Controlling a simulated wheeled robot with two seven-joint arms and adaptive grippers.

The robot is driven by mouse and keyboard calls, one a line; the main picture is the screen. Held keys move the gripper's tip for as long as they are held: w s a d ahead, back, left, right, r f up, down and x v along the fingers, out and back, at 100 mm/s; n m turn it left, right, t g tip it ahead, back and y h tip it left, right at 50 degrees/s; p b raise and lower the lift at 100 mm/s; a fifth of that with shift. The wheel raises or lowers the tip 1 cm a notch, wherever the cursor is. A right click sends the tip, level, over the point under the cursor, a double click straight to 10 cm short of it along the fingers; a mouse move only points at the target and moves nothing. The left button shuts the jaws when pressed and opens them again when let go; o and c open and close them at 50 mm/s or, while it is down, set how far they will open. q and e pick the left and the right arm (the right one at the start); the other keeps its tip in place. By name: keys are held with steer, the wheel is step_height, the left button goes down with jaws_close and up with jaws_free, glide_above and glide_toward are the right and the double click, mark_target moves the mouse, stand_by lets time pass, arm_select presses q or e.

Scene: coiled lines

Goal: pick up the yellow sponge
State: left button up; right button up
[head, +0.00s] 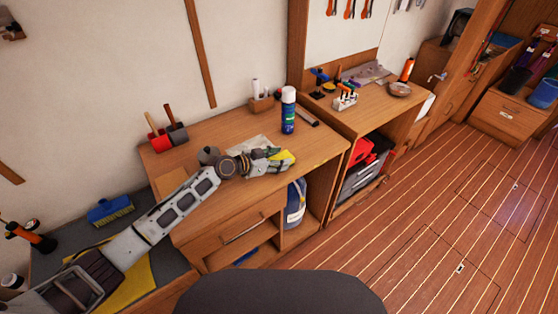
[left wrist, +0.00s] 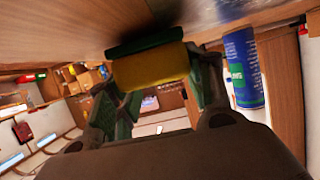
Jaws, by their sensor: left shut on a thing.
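The yellow sponge (head: 287,161) has a green scouring side. It shows at the end of my left arm, over the wooden workbench (head: 210,165) in the head view. In the left wrist view the sponge (left wrist: 150,68) sits between the fingers with its green side against or near the wooden surface. My left gripper (head: 274,160) is shut on the sponge; its fingers also show in the left wrist view (left wrist: 155,85). I cannot tell whether the sponge touches the bench. My right gripper is not in view.
A blue spray can (head: 288,112) with a white cap stands behind the sponge, near a dark bar (head: 307,116). Two brushes or mallets (head: 158,138) stand at the back left. The bench's front right is clear.

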mark_target(278, 159)
arm_select(q)
steer(key=shift+r, duration=4.8)
